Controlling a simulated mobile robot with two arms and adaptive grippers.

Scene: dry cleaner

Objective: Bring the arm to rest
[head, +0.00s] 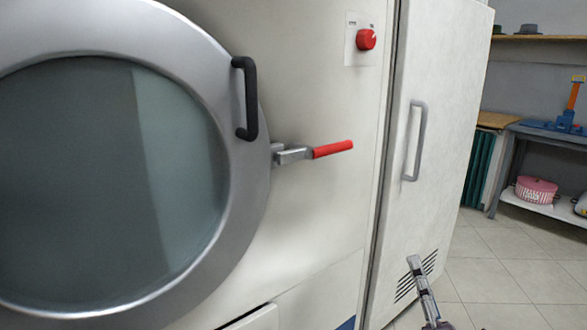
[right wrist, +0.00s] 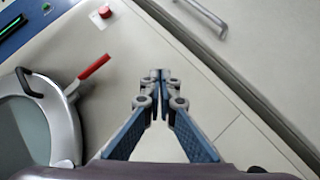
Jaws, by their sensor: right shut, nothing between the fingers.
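My right gripper (head: 414,262) shows at the bottom of the head view, right of centre, in front of the lower part of a pale cabinet door. In the right wrist view its fingers meet at the tips (right wrist: 160,76); it is shut and empty. It is clear of the washer's red-gripped latch lever (head: 333,149), which also shows in the right wrist view (right wrist: 94,67). My left gripper is in neither view.
A large machine with a round glass door (head: 90,180) and black handle (head: 246,98) fills the left. A red knob (head: 366,39) sits above the lever. The pale cabinet door (head: 450,90) has a grey handle (head: 415,140). Tiled floor (head: 510,270) is open at the lower right.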

